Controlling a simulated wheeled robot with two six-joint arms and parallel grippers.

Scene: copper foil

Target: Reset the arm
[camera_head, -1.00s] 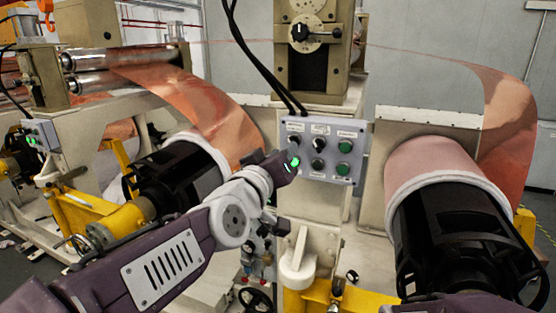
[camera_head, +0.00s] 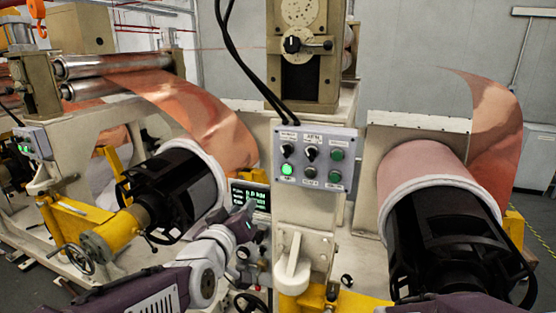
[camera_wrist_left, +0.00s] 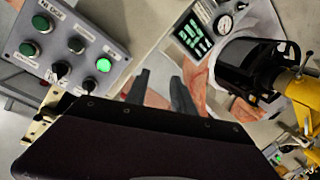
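My left arm comes in from the lower left of the head view. Its gripper (camera_head: 246,214) is below and left of the grey control panel (camera_head: 315,157), apart from it. In the left wrist view the two dark fingers of this gripper (camera_wrist_left: 160,88) stand apart with nothing between them. The panel also shows at the upper left of the wrist view (camera_wrist_left: 85,22). Its lower-left button (camera_head: 287,169) glows green, and the lit button shows in the wrist view too (camera_wrist_left: 103,65). Only a purple piece of my right arm shows at the bottom right; its gripper is out of view.
A copper foil roll (camera_head: 424,166) on a black shaft stands at the right. Another black shaft (camera_head: 165,190) with a yellow mount (camera_head: 118,232) is at the left. A display with green text (camera_head: 250,196) is right behind the left gripper. Black cables (camera_head: 246,62) hang above the panel.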

